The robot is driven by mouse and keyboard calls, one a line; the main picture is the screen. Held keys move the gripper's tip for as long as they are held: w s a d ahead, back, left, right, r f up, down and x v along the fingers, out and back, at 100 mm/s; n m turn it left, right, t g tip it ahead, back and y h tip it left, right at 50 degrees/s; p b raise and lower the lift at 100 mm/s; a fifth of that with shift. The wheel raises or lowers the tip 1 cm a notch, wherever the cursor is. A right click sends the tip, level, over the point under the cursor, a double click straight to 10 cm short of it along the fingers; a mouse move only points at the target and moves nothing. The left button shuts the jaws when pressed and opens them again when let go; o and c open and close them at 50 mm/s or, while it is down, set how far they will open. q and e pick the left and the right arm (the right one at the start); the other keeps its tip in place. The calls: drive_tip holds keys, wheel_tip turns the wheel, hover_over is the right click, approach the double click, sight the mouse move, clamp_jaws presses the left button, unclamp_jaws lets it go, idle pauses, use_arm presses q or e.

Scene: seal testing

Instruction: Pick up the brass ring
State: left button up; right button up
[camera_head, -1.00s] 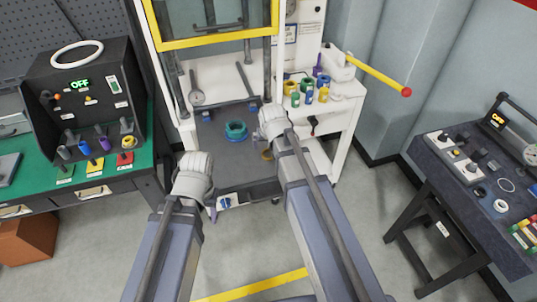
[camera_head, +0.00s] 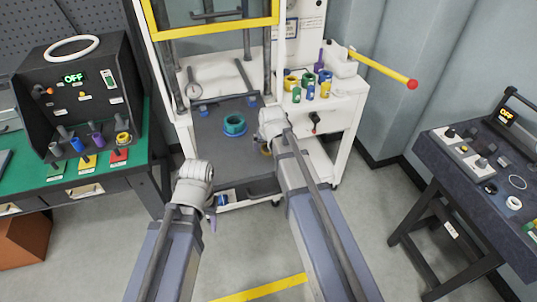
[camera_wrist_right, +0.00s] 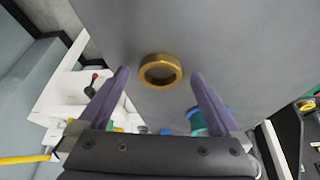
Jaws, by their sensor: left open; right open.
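The brass ring (camera_wrist_right: 160,83) lies on the flat dark grey platform (camera_wrist_right: 225,45) in the right wrist view, just beyond and between the fingertips. My right gripper (camera_wrist_right: 160,76) is open and empty, its purple fingers apart on either side of the ring without visible contact. In the head view, the brass ring (camera_head: 265,152) is mostly hidden behind my right wrist, and the right fingers are hidden too. My left gripper (camera_head: 211,214) is open near the platform's front edge; only a bit of purple finger shows, with nothing visible in it.
A teal ring-shaped part (camera_head: 234,124) sits on the platform left of my right wrist. A white side shelf (camera_head: 335,110) holds several coloured cylinders. A yellow lever (camera_head: 375,66) sticks out right. A green bench (camera_head: 140,160) stands left, a dark console (camera_head: 470,190) right.

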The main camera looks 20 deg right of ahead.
drive_tip(key=shift+c, duration=0.6)
drive_tip(key=c, duration=1.4)
use_arm(q)
drive_tip(key=shift+r, duration=0.1)
use_arm(e)
drive_tip(key=shift+r, duration=0.15)
